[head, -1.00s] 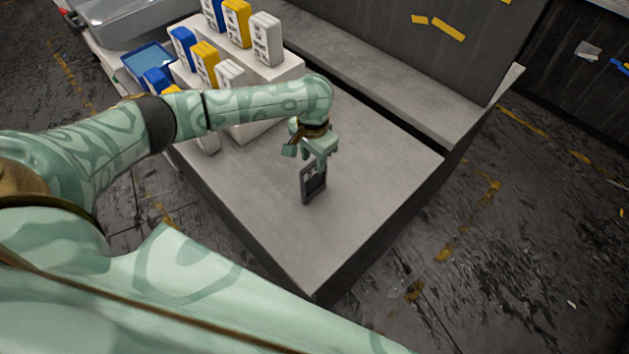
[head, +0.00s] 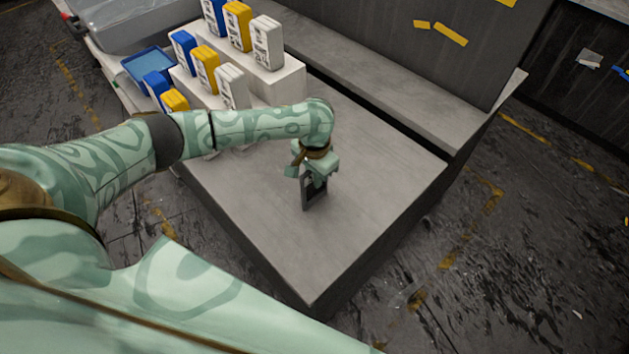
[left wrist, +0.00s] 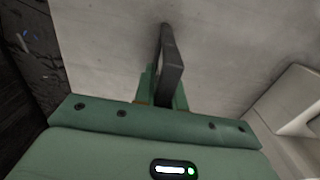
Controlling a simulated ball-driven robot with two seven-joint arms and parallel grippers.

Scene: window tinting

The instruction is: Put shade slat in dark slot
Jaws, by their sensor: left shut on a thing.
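A dark, flat, upright piece (head: 307,196), seemingly the shade slat, stands below my left gripper (head: 315,174) over the grey counter (head: 285,240). My left gripper is shut on its upper part and points down. In the left wrist view the dark slat (left wrist: 170,65) sticks out as a narrow bar from between the green fingers (left wrist: 163,98). I cannot tell whether its lower edge touches the counter or sits in a slot. No separate dark slot can be made out. My right gripper is not in view.
White stepped blocks (head: 283,79) at the back left carry several blue, yellow and white boxes (head: 236,25). A blue tray (head: 149,62) lies beside them. A raised ledge (head: 400,95) runs along the back. The counter around the slat is clear.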

